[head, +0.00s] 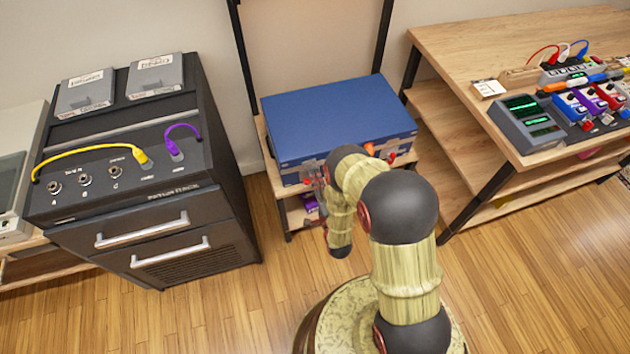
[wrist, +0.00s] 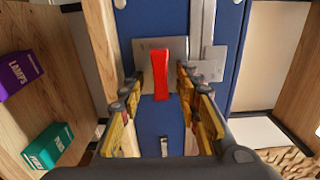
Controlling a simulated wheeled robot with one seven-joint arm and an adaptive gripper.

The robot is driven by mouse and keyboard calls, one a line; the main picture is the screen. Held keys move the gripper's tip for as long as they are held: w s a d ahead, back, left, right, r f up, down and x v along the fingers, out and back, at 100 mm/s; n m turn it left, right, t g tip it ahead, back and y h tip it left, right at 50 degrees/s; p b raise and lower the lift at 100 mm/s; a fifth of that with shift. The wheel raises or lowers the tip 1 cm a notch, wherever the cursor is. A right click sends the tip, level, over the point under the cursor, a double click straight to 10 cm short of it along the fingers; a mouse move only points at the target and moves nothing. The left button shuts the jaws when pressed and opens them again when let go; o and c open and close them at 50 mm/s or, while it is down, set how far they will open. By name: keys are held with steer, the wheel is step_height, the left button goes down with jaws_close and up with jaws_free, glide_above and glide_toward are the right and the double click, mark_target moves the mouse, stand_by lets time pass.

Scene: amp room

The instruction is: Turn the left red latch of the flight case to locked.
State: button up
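The blue flight case (head: 335,112) sits on a small wooden shelf in the head view. In the wrist view its blue front (wrist: 160,122) fills the middle, with metal plates around the latch. The left red latch (wrist: 160,72) stands lengthwise between the two fingers of my gripper (wrist: 160,92). The fingers are apart, with gaps on both sides of the latch. In the head view my arm hides most of the case's front and my gripper (head: 318,182) is only partly visible at its left part. Another red latch (head: 391,157) shows at the case's right front.
A black patch rack (head: 165,200) with yellow and purple cables stands at the left. A wooden table (head: 480,45) with pedals stands at the right. In the wrist view a purple box (wrist: 20,75) and a green box (wrist: 48,145) lie on a wooden surface at the left.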

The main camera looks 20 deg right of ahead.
steer(key=s, duration=1.2)
stand_by(0.5)
